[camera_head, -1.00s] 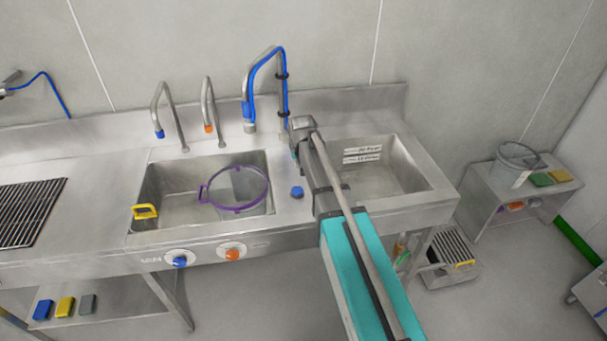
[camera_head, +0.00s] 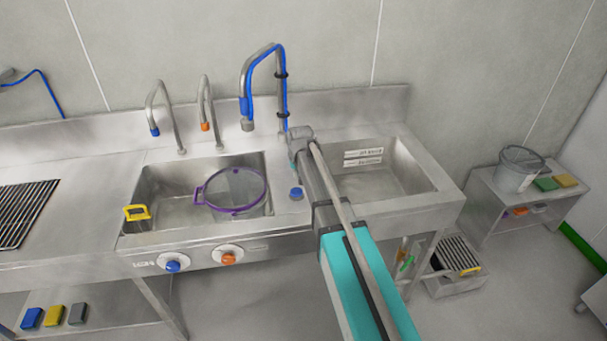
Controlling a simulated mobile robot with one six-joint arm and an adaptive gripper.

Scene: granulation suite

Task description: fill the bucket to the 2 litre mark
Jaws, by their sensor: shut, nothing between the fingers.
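A clear bucket with a purple rim and side handle (camera_head: 203,196) stands in the left sink basin; its litre marks and any water level cannot be made out. Behind the sink stand a tap with a blue tip (camera_head: 154,131), a tap with an orange tip (camera_head: 205,126) and a taller blue-hosed spout (camera_head: 245,105). A blue knob (camera_head: 173,266) and an orange knob (camera_head: 229,258) are on the sink front. My gripper (camera_head: 297,145) is at the far end of my arm, over the divider between the basins. It is shut and empty, its fingers mostly hidden by the arm.
A small blue button (camera_head: 296,193) is on the divider. The right basin (camera_head: 400,185) looks empty. A grey bucket (camera_head: 512,178) stands on a side table at right. A drying grate (camera_head: 22,212) lies left.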

